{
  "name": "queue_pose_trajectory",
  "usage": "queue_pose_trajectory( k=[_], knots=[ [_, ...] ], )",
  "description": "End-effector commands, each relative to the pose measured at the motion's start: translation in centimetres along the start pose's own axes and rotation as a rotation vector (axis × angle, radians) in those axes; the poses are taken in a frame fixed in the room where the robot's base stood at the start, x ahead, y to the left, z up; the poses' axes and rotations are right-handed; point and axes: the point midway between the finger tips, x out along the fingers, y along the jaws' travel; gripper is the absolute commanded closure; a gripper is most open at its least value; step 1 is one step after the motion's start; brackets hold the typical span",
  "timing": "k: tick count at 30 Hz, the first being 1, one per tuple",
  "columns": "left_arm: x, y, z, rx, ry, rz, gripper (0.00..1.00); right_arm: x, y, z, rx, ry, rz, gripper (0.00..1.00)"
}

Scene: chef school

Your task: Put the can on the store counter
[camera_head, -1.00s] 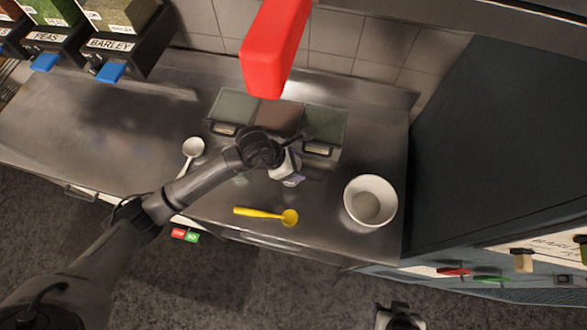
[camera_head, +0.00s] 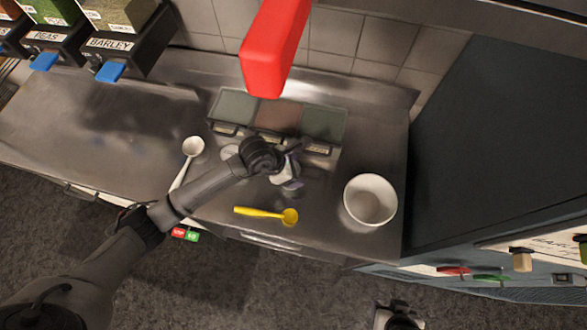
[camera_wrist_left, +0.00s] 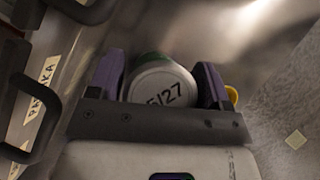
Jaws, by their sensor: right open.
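My left gripper (camera_head: 290,185) is over the middle of the steel counter (camera_head: 120,135), beyond the yellow spoon. In the left wrist view, the can (camera_wrist_left: 160,85) sits between its two purple fingers, its pale round end marked 5/27 facing the camera and some green at its rim. The fingers (camera_wrist_left: 158,82) press close on both sides with no clear gap. In the head view the can is mostly hidden by the wrist, and I cannot tell whether it touches the counter. My right gripper (camera_head: 400,320) is open and empty at the bottom edge, away from the counter.
A yellow spoon (camera_head: 265,214) and a white bowl (camera_head: 370,200) are on the counter's right part; a white ladle (camera_head: 192,148) is left of my arm. Lidded spice bins (camera_head: 275,115) are behind the gripper. A red block-like object (camera_head: 272,50) hangs above. The counter's left side is clear.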

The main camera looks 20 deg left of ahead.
Motion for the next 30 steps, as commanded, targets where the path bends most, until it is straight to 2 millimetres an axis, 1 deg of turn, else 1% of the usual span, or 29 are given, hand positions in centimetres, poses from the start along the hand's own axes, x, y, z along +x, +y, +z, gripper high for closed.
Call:
queue_pose_trajectory(
  k=[1, 4, 5, 11, 15, 17, 20, 24, 30],
  knots=[
    [0.0, 0.0, 0.0, 0.0, 0.0, 0.0, 0.23, 0.0, 0.0, 0.0, 0.0, 0.0, 0.0, 0.47],
    [0.0, 0.0, 0.0, 0.0, 0.0, 0.0, 0.14, 0.0, 0.0, 0.0, -0.001, 0.0, 0.001, 0.47],
    [0.0, 0.0, 0.0, 0.0, 0.0, 0.0, 0.12, 0.0, 0.0, 0.0, -0.001, 0.0, 0.001, 0.47],
    [-0.1, 0.0, 0.0, 0.0, 0.0, 0.0, 0.12, 0.0, 0.2, 0.0, -0.007, -0.001, 0.005, 0.47],
    [-0.6, 0.1, 0.2, 0.001, -0.001, 0.001, 0.12, -0.3, 0.3, 0.0, -0.01, -0.001, 0.007, 0.47],
    [-1.4, 0.1, 0.2, 0.002, -0.002, 0.003, 0.12, -0.3, 0.3, 0.0, -0.01, -0.001, 0.008, 0.47],
    [-3.0, 0.1, 0.1, 0.002, 0.0, 0.003, 0.12, -0.3, 0.3, 0.0, -0.01, -0.001, 0.008, 0.47],
    [-5.8, 0.1, 0.1, 0.003, -0.001, 0.003, 0.12, -0.2, 0.3, 0.0, -0.009, -0.001, 0.007, 0.47],
    [-9.2, 0.1, 0.2, 0.003, -0.001, 0.003, 0.12, -0.1, 0.2, 0.0, -0.006, -0.001, 0.004, 0.47]
  ],
)
